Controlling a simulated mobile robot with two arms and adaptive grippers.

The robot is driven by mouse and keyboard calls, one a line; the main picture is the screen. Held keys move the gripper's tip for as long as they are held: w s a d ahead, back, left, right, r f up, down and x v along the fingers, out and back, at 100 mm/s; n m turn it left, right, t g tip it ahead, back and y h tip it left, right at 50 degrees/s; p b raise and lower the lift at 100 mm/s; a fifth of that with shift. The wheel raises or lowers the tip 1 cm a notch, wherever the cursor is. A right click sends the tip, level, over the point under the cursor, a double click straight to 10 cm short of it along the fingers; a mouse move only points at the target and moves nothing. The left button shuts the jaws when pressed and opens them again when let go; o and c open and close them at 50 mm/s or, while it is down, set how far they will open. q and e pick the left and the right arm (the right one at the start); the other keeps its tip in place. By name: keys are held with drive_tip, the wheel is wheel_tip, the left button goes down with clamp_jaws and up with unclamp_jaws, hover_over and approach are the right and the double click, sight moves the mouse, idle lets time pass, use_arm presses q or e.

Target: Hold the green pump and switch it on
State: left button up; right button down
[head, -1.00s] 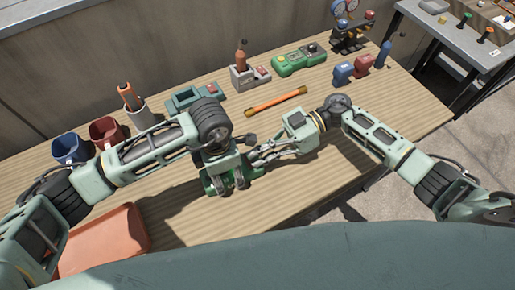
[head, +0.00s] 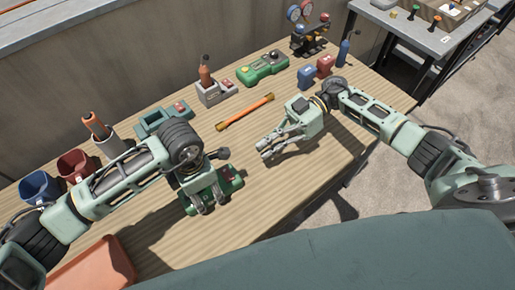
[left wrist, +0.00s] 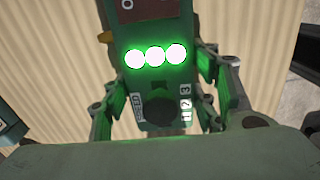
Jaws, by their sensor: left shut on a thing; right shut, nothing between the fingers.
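The green pump (head: 228,178) lies on the wooden table in the head view, partly hidden under my left gripper (head: 210,203). The left gripper is shut on it, with fingers on both sides in the left wrist view. There the pump (left wrist: 160,75) shows three bright lights with a green glow, a dark round knob and a "1 2 3" marking. A dark red part marked "O" is cut off at the top edge. My right gripper (head: 268,152) is shut and empty, apart from the pump, to its right.
A red-orange case (head: 95,268) is at the front left. The table's front right is clear.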

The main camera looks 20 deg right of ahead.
use_arm(q)
drive_tip(key=o, duration=1.8)
drive_tip(key=shift+o, duration=0.3)
drive_tip(key=o, duration=0.4)
drive_tip(key=shift+c, duration=0.2)
wheel_tip(320, 180, up, 9)
drive_tip(key=p, duration=0.4)
drive_tip(key=shift+p, duration=0.35)
